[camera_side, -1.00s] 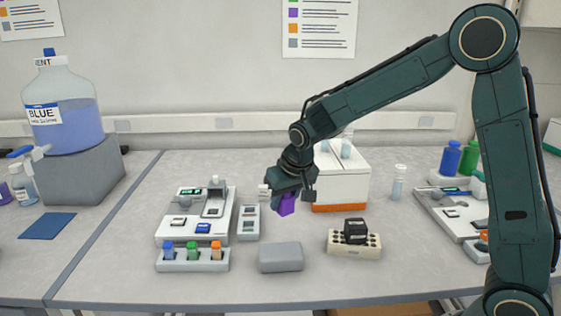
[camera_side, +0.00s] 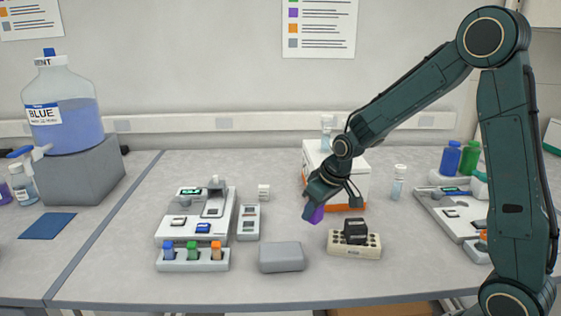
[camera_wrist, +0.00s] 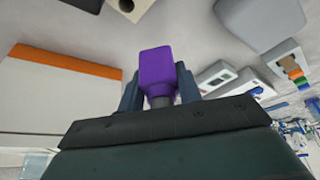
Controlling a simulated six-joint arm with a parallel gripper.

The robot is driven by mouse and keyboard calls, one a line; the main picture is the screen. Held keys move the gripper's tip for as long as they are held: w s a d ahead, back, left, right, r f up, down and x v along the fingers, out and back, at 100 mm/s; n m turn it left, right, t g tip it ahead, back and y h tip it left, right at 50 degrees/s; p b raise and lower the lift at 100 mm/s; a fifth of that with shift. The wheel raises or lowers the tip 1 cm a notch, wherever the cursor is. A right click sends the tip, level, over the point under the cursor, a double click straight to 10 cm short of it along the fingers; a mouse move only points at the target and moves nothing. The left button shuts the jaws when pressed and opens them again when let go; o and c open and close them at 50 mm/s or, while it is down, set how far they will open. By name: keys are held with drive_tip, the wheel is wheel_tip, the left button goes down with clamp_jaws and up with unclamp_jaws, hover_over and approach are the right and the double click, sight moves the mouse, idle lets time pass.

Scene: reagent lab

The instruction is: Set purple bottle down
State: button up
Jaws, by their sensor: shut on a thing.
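The purple bottle (camera_side: 314,214) is held in my gripper (camera_side: 310,205), tilted, above the bench in the middle of the side view. In the wrist view the purple bottle (camera_wrist: 157,68) stands out between the two fingers of my gripper (camera_wrist: 158,88), which are shut on its narrower grey neck end. The bottle's base faces away from the gripper. I cannot tell its exact height above the bench.
A beige rack (camera_side: 345,251) with a black block (camera_side: 355,231) stands to the right. A grey block (camera_side: 281,257) lies in front. A white and orange box (camera_side: 352,187) is behind the gripper. The bench between is clear.

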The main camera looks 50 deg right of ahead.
drive_tip(key=w+a+r+m+h, duration=0.1)
drive_tip(key=w+a+r+m, duration=0.2)
drive_tip(key=a, duration=0.4)
drive_tip(key=shift+w+r, duration=0.65)
drive_tip(key=shift+d, duration=0.1)
drive_tip(key=w+d+r+m+h, duration=0.1)
drive_tip(key=w+d+r+m, duration=0.2)
drive_tip(key=w+d+r, duration=0.2)
drive_tip(key=w+d+r+m+g+h, duration=0.1)
drive_tip(key=w+d+r+m, duration=0.2)
drive_tip(key=w+d+r, duration=0.3)
drive_tip(key=shift+w+d+r, duration=0.2)
drive_tip(key=shift+w+d, duration=1.65)
drive_tip(key=shift+d, duration=0.7)
drive_tip(key=shift+f, duration=0.1)
